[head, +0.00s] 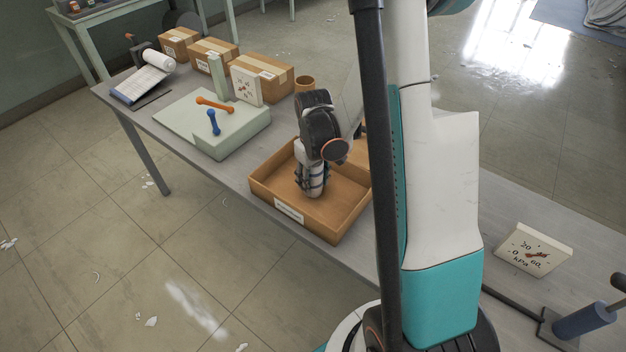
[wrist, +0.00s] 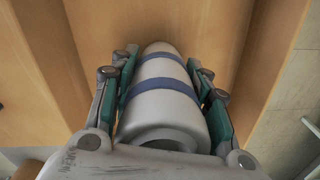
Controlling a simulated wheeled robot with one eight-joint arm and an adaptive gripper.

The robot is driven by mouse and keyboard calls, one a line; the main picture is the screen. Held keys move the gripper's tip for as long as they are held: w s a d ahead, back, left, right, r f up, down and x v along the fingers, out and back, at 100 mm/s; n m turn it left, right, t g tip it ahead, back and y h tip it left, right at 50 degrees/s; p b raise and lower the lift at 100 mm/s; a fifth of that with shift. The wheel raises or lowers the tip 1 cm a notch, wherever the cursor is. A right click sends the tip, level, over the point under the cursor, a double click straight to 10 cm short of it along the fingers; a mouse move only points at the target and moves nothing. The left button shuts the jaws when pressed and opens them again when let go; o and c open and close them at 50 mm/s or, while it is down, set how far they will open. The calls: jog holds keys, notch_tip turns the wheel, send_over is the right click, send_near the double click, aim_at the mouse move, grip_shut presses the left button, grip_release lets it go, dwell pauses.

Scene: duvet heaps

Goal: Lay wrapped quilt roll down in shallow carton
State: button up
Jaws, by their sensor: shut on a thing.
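The wrapped quilt roll (wrist: 162,108) is pale grey-white with blue bands. In the wrist view it lies lengthwise between the two fingers of my gripper (wrist: 166,92), which is shut on it from both sides. In the head view my gripper (head: 314,182) points down inside the shallow carton (head: 268,203), over its left-middle part, and hides most of the roll. The carton is open, brown and has a white label on its front wall. Its bottom (wrist: 95,25) lies behind the roll in the wrist view. I cannot tell whether the roll touches the bottom.
The carton stands on a long grey table (head: 228,172). Left of it is a pale green board (head: 180,120) with an orange and a blue tool. A dial card (head: 533,250) stands at the right.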

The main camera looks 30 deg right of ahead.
jog(key=shift+f, duration=0.1)
jog(key=o, duration=1.1)
notch_tip(320, 180, up, 12)
jog(key=p, duration=0.4)
